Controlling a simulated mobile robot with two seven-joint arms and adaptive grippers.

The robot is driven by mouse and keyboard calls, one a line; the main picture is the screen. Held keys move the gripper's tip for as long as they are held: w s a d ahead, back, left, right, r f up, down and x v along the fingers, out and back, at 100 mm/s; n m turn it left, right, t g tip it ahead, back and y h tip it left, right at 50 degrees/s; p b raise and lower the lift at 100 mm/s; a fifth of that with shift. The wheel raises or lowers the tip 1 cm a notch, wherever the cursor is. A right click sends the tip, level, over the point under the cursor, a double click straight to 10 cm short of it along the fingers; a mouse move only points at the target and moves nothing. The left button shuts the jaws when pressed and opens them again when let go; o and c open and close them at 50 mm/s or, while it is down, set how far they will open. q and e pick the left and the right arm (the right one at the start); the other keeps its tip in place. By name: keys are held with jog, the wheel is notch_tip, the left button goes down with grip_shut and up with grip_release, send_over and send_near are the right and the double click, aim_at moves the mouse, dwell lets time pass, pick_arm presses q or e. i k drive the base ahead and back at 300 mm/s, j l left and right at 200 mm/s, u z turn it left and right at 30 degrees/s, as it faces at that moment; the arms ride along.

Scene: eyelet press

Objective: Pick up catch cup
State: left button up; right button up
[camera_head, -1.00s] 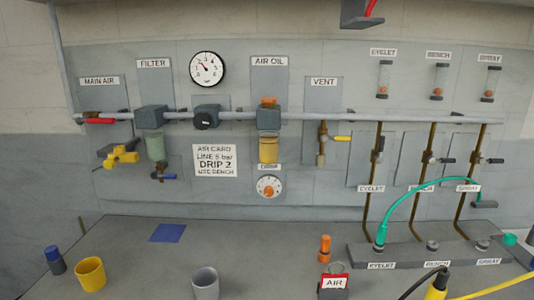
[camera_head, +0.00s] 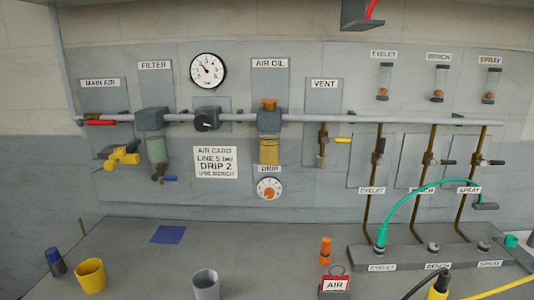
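Two cups stand upright on the grey bench, and neither carries a label that names it the catch cup. A grey cup (camera_head: 206,285) is at the front, left of centre. A yellow cup (camera_head: 91,276) is at the front left. Both look open at the top, and nothing holds them. Neither of my grippers shows in the head view.
A dark bottle with a blue cap (camera_head: 55,261) stands left of the yellow cup. A blue pad (camera_head: 168,234) lies behind the cups. The bench between the two cups is clear.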

aim_at(92, 277)
jog(key=u, duration=1.25)
